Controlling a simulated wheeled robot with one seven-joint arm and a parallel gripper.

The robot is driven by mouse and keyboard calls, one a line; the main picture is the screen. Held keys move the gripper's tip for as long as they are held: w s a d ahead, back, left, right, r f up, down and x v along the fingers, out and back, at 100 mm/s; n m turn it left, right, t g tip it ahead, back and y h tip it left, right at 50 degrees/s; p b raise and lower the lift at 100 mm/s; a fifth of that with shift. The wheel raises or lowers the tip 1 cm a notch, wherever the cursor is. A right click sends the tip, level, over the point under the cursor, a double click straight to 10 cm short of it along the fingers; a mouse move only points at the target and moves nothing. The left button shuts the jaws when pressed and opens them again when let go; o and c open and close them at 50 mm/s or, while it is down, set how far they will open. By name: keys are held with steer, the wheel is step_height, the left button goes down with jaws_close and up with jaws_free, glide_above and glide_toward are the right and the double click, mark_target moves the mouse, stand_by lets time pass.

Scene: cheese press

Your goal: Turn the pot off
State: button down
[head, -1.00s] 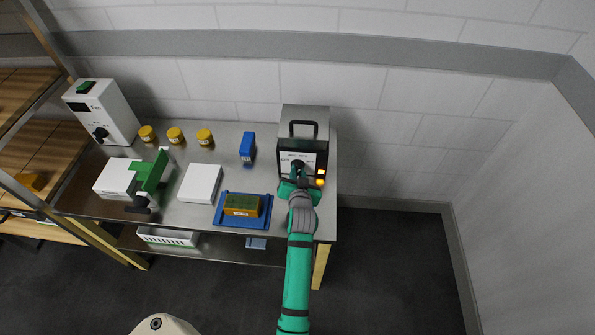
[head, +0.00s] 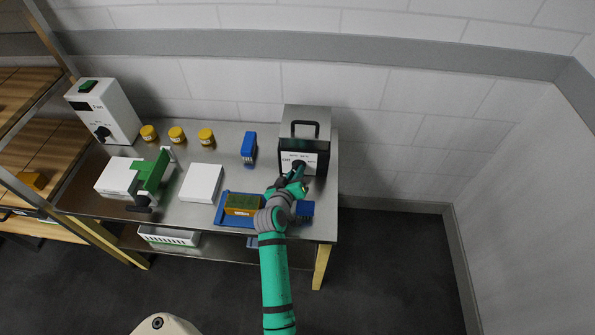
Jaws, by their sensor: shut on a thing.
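The pot is a grey steel box (head: 317,120) with a black handle on top, at the right end of the table. Its black front bears a white label panel (head: 311,158) and a dark knob. My gripper (head: 298,168) is at this front from below, shut on the knob, whose grip area is mostly hidden by the fingers. No lit yellow lights show on the front's right side.
A blue tray (head: 224,212) with a yellow-green block (head: 240,204) lies left of my wrist. A blue device (head: 249,148), a white box (head: 201,183), a green-armed press (head: 152,172) and yellow jars (head: 177,135) stand further left. The floor right of the table is clear.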

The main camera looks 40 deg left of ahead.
steer(key=n+t+h, duration=0.1)
steer(key=n, duration=0.1)
steer(key=shift+s+a+f+n, duration=0.1)
steer(key=shift+n, duration=0.3)
steer(key=shift+f+n+t+h, duration=0.1)
steer(key=shift+n+t+h, duration=0.2)
steer(key=shift+n+t, duration=0.75)
steer(key=shift+n+g, duration=0.25)
steer(key=shift+n, duration=0.2)
steer(key=c, duration=1.7)
jaws_free()
